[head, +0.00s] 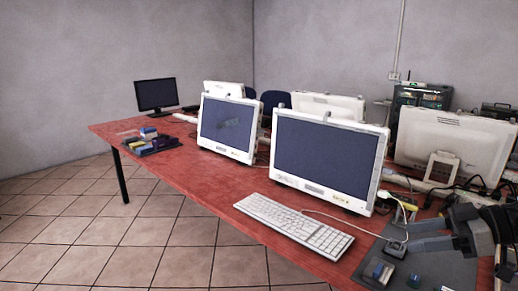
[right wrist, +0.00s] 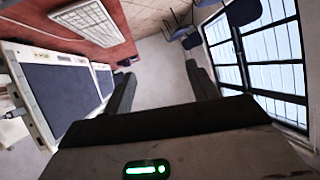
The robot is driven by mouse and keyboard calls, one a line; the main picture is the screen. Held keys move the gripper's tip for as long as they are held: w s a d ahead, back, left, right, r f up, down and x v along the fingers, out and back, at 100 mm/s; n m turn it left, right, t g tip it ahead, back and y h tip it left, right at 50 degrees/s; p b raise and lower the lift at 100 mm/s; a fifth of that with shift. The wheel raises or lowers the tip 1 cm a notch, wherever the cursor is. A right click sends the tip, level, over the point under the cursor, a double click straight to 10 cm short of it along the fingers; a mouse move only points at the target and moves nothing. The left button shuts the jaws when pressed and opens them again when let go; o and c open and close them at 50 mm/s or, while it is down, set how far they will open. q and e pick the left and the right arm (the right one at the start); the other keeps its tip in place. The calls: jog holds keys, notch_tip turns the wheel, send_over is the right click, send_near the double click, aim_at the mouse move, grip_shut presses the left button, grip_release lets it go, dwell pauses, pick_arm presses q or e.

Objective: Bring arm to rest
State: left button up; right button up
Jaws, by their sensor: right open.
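My right gripper (head: 410,236) is at the lower right in the head view, above the grey mat on the red table. Its two grey fingers point left and are apart. In the right wrist view the dark fingers of my right gripper (right wrist: 162,82) are spread, with nothing between them. My left gripper is not in view.
The red table (head: 190,170) carries a white keyboard (head: 292,222), a large white-framed monitor (head: 325,160) and several more screens. Tangled cables lie at the right. The table's left part is mostly clear.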

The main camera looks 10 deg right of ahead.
jog(key=s+a+f+m+t+h, duration=0.1)
jog(key=s+a+f+m+t, duration=0.15)
jog(key=f, duration=0.45)
jog(key=s+a+f+m+t+h, duration=0.1)
jog(key=a+f+t, duration=0.2)
jog(key=f, duration=0.3)
jog(key=s+a+f+m+h, duration=0.1)
jog(key=s+a+f, duration=0.2)
jog(key=a, duration=0.3)
jog(key=s+a+f+m+g+h, duration=0.1)
jog(key=s+a+f+h, duration=0.1)
jog(key=s+a+f, duration=0.2)
jog(key=s+a+f+m+g+h, duration=0.1)
jog(key=s+a+f, duration=0.3)
jog(key=a, duration=0.4)
jog(key=shift+a+f+m+h, duration=0.3)
jog(key=shift+a+m+h, duration=0.1)
jog(key=shift+h, duration=0.3)
